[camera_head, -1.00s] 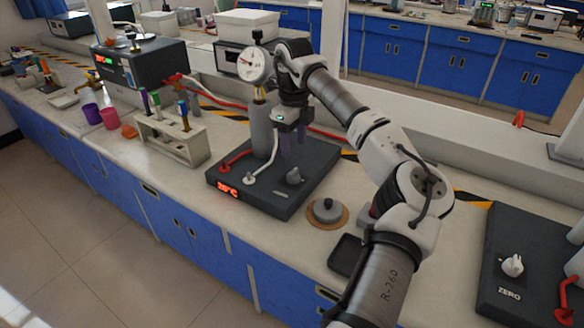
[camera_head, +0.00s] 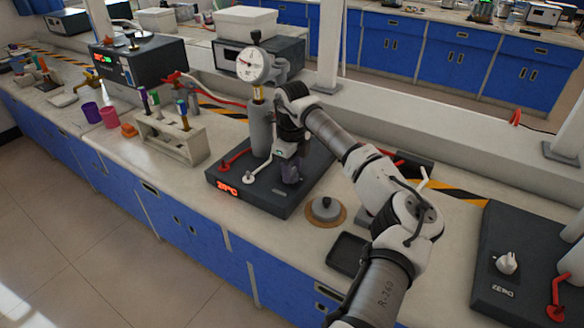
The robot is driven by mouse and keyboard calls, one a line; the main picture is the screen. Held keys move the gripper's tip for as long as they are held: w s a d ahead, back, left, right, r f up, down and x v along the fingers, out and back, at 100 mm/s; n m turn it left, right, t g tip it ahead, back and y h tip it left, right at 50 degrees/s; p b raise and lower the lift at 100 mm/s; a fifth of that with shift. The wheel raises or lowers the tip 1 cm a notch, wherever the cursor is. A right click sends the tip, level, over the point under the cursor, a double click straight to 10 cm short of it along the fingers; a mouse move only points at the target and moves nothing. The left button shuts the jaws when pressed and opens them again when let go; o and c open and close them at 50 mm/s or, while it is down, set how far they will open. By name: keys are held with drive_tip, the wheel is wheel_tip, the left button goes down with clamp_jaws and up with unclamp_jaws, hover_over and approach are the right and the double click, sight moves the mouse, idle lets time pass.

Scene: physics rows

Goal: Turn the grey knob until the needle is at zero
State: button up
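The round white dial gauge (camera_head: 252,65) stands on top of a grey cylinder at the back of a dark base unit (camera_head: 262,205). Its needle is too small to read. My gripper (camera_head: 290,178) points down at the right part of this base unit, where a small grey knob showed earlier. The gripper now hides that knob. I cannot tell whether the fingers touch it or how far apart they are. A light grey-white knob (camera_head: 507,263) sits on another dark unit at the far right, with a label below it.
A round lidded piece on a brown disc (camera_head: 326,211) and a black tray (camera_head: 347,254) lie in front. A rack with tubes (camera_head: 172,138) is to the left. A red-handled tap (camera_head: 558,300) stands far right.

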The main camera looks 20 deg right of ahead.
drive_tip(key=c, duration=0.6)
drive_tip(key=shift+m, duration=0.4)
drive_tip(key=m+b, duration=0.1)
drive_tip(key=m, duration=0.2)
drive_tip(key=shift+m+b, duration=0.3)
drive_tip(key=shift+m, duration=0.1)
drive_tip(key=shift+m+b, duration=0.5)
drive_tip(key=shift+m, duration=1.6)
drive_tip(key=o, duration=1)
